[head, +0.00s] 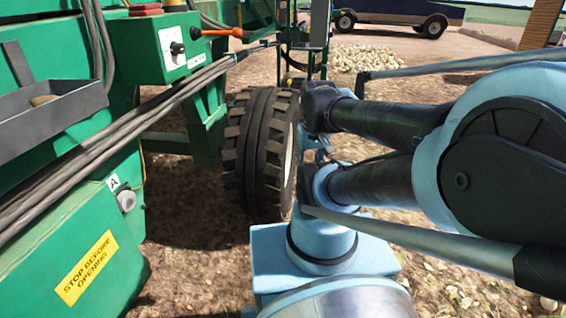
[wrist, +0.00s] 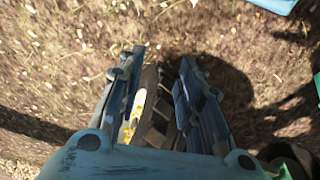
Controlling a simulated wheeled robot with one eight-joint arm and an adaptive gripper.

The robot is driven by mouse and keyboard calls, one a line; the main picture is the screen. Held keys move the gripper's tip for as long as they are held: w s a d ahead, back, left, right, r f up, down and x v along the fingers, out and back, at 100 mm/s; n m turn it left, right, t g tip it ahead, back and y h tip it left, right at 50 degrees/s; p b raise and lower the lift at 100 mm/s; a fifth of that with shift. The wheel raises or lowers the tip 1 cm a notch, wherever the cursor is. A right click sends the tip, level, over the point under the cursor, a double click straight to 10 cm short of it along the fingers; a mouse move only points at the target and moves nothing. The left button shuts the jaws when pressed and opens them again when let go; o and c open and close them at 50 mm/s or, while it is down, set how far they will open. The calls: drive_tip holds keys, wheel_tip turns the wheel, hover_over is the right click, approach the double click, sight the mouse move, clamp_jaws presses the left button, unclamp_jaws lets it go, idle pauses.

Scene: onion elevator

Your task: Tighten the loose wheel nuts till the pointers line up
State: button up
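The wheel (head: 262,150) stands upright on the ground beside the green machine in the head view. Its thick black tread faces me, and only a thin pale strip of its rim side shows at the right. In the wrist view, a pale rim face with small yellow marks (wrist: 138,108) and dark tread blocks show between my fingers, beyond them. The marks look like nut pointers, but they are too small to tell their directions. My gripper (wrist: 160,62) has its two fingers apart, with no held object visible. Individual nuts cannot be made out.
The green machine (head: 75,245) fills the left, with a grey tray (head: 50,118), cables and a control box (head: 150,47). An onion heap (head: 362,58) and a trailer (head: 385,12) stand behind. My arm covers the right side. Bare soil lies around the wheel.

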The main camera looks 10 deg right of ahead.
drive_tip(key=shift+w+d, duration=0.15)
drive_tip(key=shift+w, duration=0.15)
